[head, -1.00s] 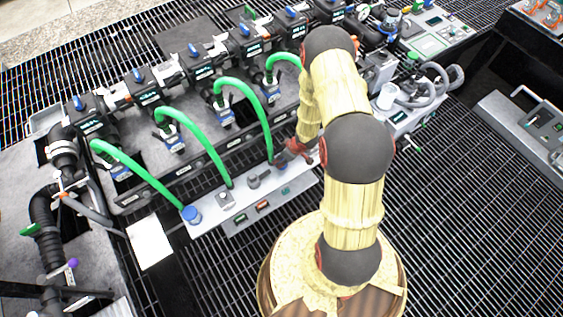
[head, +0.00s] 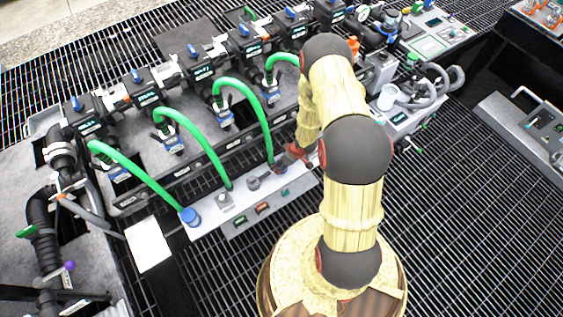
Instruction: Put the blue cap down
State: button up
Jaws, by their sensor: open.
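A blue round piece that looks like the blue cap (head: 190,216) sits at the left end of the pale panel (head: 209,229), by the lower end of a green hose. My gripper (head: 280,166) is small and dark in the head view, over the right part of this panel, near a grey knob (head: 254,182). It is open and well to the right of the blue piece. Its fingertips are partly hidden by my arm and by the low detail, and I see no blue thing between them.
Several green hoses (head: 188,125) arch from the black valve row down toward the panel. A white card (head: 148,243) lies left of the panel. Open grating (head: 460,220) lies to the right.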

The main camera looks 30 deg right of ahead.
jog(key=p+v, duration=0.5)
jog(key=v, duration=0.7)
jog(key=w+d+r+h, duration=0.1)
jog(key=w+d+r, duration=0.15)
jog(key=r, duration=0.45)
jog(key=w+d+r+h, duration=0.1)
jog(key=w+r+h, duration=0.15)
jog(key=r, duration=0.45)
notch_tip(320, 180, up, 20)
jog(key=a+m+h, duration=0.1)
jog(key=a+m, duration=0.2)
jog(key=s+a+r+m+t, duration=0.1)
jog(key=s+a+r, duration=0.2)
jog(key=s+r, duration=0.15)
jog(key=s+a+r, duration=0.3)
jog(key=r, duration=0.3)
jog(key=s+a+r+y, duration=0.2)
jog(key=s+a+r, duration=0.5)
jog(key=s+a, duration=0.3)
jog(key=s, duration=0.4)
jog(key=shift+a+r+m, duration=0.15)
jog(key=shift+r+m, duration=0.1)
jog(key=shift+m, duration=0.15)
